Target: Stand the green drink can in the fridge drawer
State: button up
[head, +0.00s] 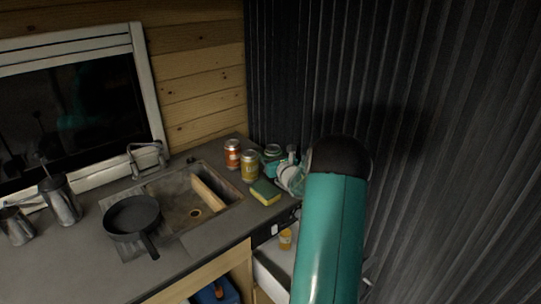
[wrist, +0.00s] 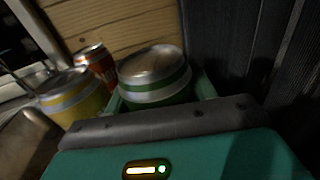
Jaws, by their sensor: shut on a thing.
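The green drink can (wrist: 154,77) stands between the jaws of my gripper (wrist: 160,96) in the wrist view, its silver top and pale bands showing. In the head view the can (head: 272,152) is at the counter's back right corner, partly hidden by my gripper (head: 277,168), which is shut on it. I cannot tell whether the can touches the counter. The fridge drawer (head: 272,268) is open below the counter's right end, with a small orange-yellow item (head: 286,238) inside. My arm hides its right part.
An orange can (head: 232,153) and a yellow can (head: 250,166) stand close left of the green can. A yellow-green sponge (head: 265,192) lies in front. The sink (head: 222,208) and a black pan (head: 131,216) are further left. A dark ribbed wall (head: 430,120) rises close on the right.

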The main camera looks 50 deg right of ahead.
jog(key=o, duration=1)
jog(key=shift+c, duration=0.2)
